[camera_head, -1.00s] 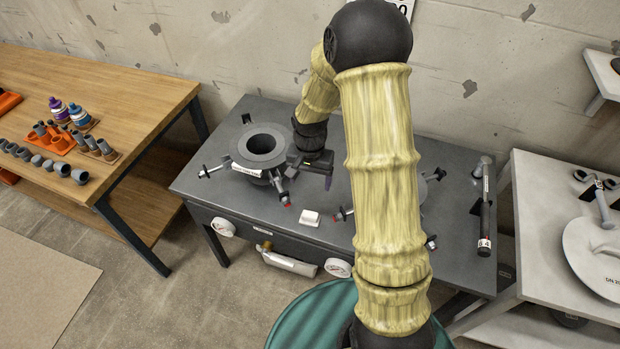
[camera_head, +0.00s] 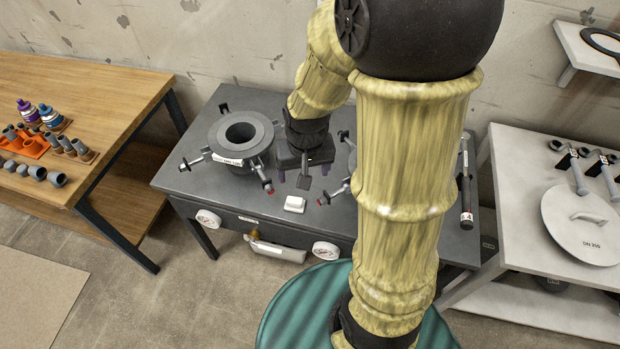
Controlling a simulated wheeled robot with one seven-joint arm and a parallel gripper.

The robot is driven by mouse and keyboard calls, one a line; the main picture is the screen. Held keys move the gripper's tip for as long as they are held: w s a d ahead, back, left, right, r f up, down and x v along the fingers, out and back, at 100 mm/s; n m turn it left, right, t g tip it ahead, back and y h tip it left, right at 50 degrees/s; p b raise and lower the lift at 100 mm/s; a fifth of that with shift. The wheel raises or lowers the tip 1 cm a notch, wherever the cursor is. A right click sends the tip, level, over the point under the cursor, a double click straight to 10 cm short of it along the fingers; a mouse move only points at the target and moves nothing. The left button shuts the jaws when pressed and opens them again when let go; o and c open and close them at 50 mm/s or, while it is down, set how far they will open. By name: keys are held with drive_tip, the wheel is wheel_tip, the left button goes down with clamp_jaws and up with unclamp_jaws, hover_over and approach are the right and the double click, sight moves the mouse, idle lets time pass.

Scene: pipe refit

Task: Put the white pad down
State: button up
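The white pad (camera_head: 295,204) is a small white block lying on the dark grey workbench (camera_head: 185,178), near its front edge between the two clamp fixtures. My gripper (camera_head: 304,176) is above the bench, just behind and a little above the pad, and appears apart from it. One dark finger shows pointing down; the gap between the fingers is hard to make out. Nothing is seen held in it.
A grey flanged pipe (camera_head: 241,138) stands in clamps left of my gripper. My arm hides much of the right fixture. A black tool (camera_head: 466,190) lies at the bench's right. A wooden table (camera_head: 110,95) with fittings is at left, a white table (camera_head: 510,160) at right.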

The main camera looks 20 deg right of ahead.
drive_tip(key=shift+n+t, duration=0.4)
drive_tip(key=shift+n, duration=0.4)
drive_tip(key=s, duration=0.1)
drive_tip(key=s+r, duration=0.1)
drive_tip(key=s, duration=0.1)
drive_tip(key=s+r, duration=0.1)
drive_tip(key=shift+s, duration=0.35)
drive_tip(key=shift+c, duration=0.5)
